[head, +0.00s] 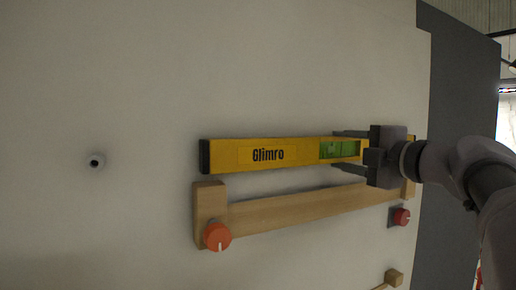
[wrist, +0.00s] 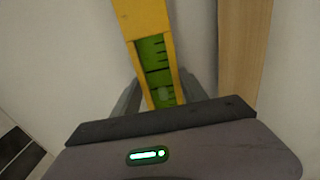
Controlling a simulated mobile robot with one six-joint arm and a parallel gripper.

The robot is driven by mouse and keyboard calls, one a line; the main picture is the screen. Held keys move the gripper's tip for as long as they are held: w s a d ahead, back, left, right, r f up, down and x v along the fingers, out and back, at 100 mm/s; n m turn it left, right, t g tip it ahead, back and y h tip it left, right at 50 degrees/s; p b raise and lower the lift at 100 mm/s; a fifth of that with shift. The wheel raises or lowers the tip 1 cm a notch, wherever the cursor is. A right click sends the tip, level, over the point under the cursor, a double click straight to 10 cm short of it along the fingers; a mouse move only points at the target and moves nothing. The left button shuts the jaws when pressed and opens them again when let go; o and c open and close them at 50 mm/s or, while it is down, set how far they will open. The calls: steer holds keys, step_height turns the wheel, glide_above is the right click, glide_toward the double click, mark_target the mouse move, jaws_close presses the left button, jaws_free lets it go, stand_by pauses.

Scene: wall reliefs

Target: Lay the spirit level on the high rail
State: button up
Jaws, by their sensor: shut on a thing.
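The spirit level (head: 227,154) is yellow with a dark end cap, a "Glimro" label and a green vial window. My gripper (head: 350,150) is shut on the spirit level near its right end, one finger above it and one below. In the wrist view the level (wrist: 144,18) runs away from my gripper (wrist: 152,98). The high rail (head: 300,209) is a wooden bar on the wall with raised end blocks. The level is held above the rail, roughly along it, with a gap between them. The rail also shows in the wrist view (wrist: 243,50), beside the level.
An orange-red knob (head: 217,237) sits below the rail's left end, and a red knob (head: 401,217) below its right end. A small round wall fixture (head: 94,160) is at the left. Part of a lower wooden piece (head: 393,278) shows at the bottom. The wall above the level is bare.

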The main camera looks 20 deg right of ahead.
steer(key=shift+f, duration=0.15)
steer(key=shift+f, duration=0.2)
stand_by(0.3)
steer(key=shift+f+b, duration=0.55)
steer(key=shift+b, duration=0.05)
stand_by(0.8)
steer(key=o, duration=1.5)
steer(key=shift+c, duration=0.2)
steer(key=shift+s, duration=0.15)
